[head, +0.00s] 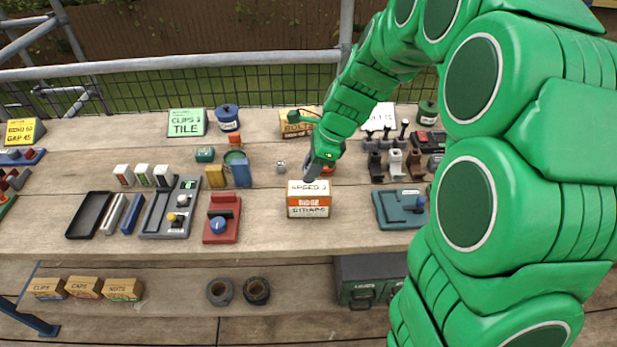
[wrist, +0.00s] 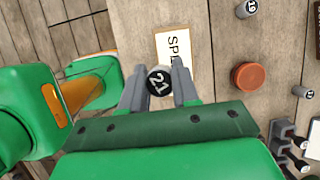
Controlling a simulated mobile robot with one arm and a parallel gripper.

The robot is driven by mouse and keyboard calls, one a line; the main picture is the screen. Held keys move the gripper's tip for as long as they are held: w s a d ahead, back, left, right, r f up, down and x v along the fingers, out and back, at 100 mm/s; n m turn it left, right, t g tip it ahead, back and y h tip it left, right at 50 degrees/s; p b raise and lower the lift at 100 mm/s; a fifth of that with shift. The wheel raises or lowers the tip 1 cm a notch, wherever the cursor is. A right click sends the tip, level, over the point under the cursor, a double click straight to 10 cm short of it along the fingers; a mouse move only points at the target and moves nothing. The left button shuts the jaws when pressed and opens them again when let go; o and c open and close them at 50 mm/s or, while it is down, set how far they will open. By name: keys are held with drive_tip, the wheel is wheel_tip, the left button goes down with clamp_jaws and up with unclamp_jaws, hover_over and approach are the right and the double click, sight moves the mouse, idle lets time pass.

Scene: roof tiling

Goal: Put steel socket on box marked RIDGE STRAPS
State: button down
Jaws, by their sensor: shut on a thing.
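The box marked RIDGE STRAPS (head: 308,200) stands near the front middle of the plank table, with an orange and white front label and a pale lettered top. My gripper (head: 313,173) is just above and behind it in the head view. In the wrist view, my gripper (wrist: 160,84) is shut on the steel socket (wrist: 159,80), whose dark end is marked 21. A pale lettered surface (wrist: 172,43), reading SPE, lies below and beyond the socket, partly hidden by the fingers. The socket cannot be made out in the head view. I cannot tell whether it touches the box.
An orange-red round piece (wrist: 248,77) and a socket marked 19 (wrist: 246,8) stand beside my gripper. A red tool holder (head: 222,218) is left of the box and a teal tray (head: 400,209) is right. Bare plank lies on either side of the box.

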sight(303, 188)
drive_tip(key=shift+w+a+f, duration=0.2)
drive_tip(key=shift+w+f, duration=0.8)
drive_tip(key=shift+f, duration=1.7)
drive_tip(key=c, duration=0.8)
unclamp_jaws()
drive_tip(key=shift+f, duration=0.1)
drive_tip(key=v, duration=1.2)
drive_tip(key=s+d+r+n+h, duration=0.1)
drive_tip(key=s+d+n, duration=0.1)
drive_tip(key=s+n, duration=0.4)
drive_tip(key=s+d+r+n+g+h, duration=0.1)
drive_tip(key=s+n, duration=0.5)
drive_tip(key=s, duration=1.1)
drive_tip(key=s+d+r+n+h, duration=0.1)
drive_tip(key=s+d+n, duration=0.3)
drive_tip(key=s, duration=0.8)
drive_tip(key=shift+d+r+n+g+h, duration=0.1)
drive_tip(key=shift+r+n+g+h, duration=0.1)
drive_tip(key=shift+n+h, duration=0.25)
drive_tip(key=shift+d+r+n+g+h, duration=0.1)
drive_tip(key=shift+n+g+h, duration=0.1)
drive_tip(key=shift+n+h, duration=0.25)
